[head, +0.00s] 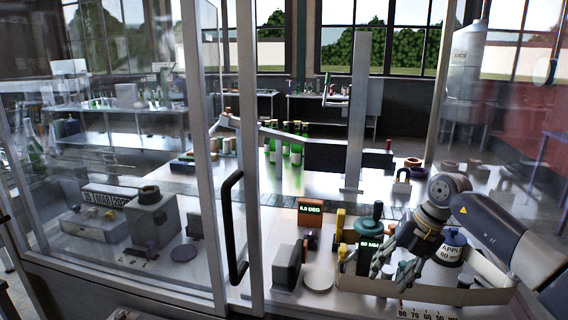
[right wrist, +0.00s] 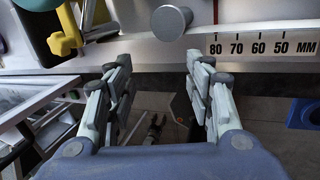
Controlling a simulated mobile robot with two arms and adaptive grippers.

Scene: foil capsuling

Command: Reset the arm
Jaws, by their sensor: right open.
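My right arm comes in from the right in the head view. Its gripper (head: 392,262) hangs fingers down near the front of the bench at the right, in front of the green-handled device with the "60 MM" display (head: 369,246). In the right wrist view the gripper (right wrist: 158,85) has its two fingers well apart with nothing between them. Below it there show the bench's front edge and the floor. My left gripper is not in view.
A millimetre scale (right wrist: 262,46) lies along the bench edge. A "6.0 DEG" display (head: 311,207), a blue-topped "APPLY" unit (head: 451,247) and a round pale disc (head: 318,279) stand close by. Glass panels with a black handle (head: 232,228) enclose the left. Green bottles (head: 296,150) stand behind.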

